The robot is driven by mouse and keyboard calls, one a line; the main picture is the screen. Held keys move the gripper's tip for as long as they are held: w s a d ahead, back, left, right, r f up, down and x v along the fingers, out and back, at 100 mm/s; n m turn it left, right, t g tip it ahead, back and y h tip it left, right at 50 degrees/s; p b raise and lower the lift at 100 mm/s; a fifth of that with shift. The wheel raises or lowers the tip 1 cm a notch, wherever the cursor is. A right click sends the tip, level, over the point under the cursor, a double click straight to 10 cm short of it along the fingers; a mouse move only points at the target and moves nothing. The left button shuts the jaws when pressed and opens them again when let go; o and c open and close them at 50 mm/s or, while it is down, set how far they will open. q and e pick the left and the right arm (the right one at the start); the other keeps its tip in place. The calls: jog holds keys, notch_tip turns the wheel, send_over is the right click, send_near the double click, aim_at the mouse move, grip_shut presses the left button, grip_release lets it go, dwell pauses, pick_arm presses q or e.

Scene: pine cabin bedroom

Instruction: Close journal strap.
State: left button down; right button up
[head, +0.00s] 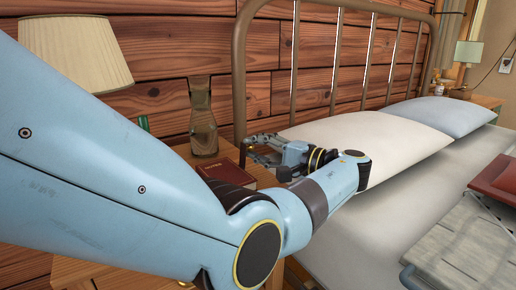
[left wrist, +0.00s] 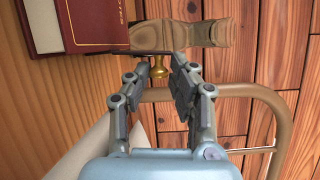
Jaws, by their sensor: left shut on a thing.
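The dark red journal (head: 226,172) lies on the wooden nightstand beside the bed. In the left wrist view, its red cover with gold lettering (left wrist: 92,22) and its pale page edge show at the top left. My left gripper (head: 252,150) is beside the journal. My right gripper is not in view.
A glass vase (head: 203,125) stands close behind the journal. A lamp (head: 78,52) is at the left. The metal bed frame (head: 240,75) rises close to my left gripper, with a white pillow (head: 385,140) beyond. A red item (head: 494,178) lies at the right.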

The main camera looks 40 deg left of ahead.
aim_at(230, 175)
pick_arm(q)
jog(key=s+n+h+p, duration=0.1)
jog(key=n, duration=0.1)
jog(key=s+n+p, duration=0.1)
jog(key=shift+a+r+n+t+h, duration=0.2)
jog(key=shift+r+n+t+h, duration=0.1)
jog(key=shift+r+n+h, duration=0.1)
jog(key=s+n+p, duration=0.1)
jog(key=s+n+t+h+p, duration=0.1)
jog(key=n, duration=0.1)
jog(key=shift+a, duration=0.4)
jog(key=shift+s+a+f+n+t+h, duration=0.15)
jog(key=shift+s+n+t+h, duration=0.15)
jog(key=shift+n, duration=0.25)
jog(key=shift+s+a+n+t+h, duration=0.1)
jog(key=shift+s+n+t+h, duration=0.1)
jog(key=shift+n+t+h, duration=0.25)
jog(key=n, duration=0.1)
jog(key=s+n+t, duration=0.1)
jog(key=shift+s+a+f+n+h, duration=0.15)
jog(key=shift+a+f+n+h, duration=0.15)
jog(key=shift+f, duration=0.1)
jog(key=shift+s+a+f+n+t+h+b, duration=0.15)
jog(key=shift+s+f+n+t+h+b, duration=0.15)
jog(key=shift+n+t+b, duration=0.45)
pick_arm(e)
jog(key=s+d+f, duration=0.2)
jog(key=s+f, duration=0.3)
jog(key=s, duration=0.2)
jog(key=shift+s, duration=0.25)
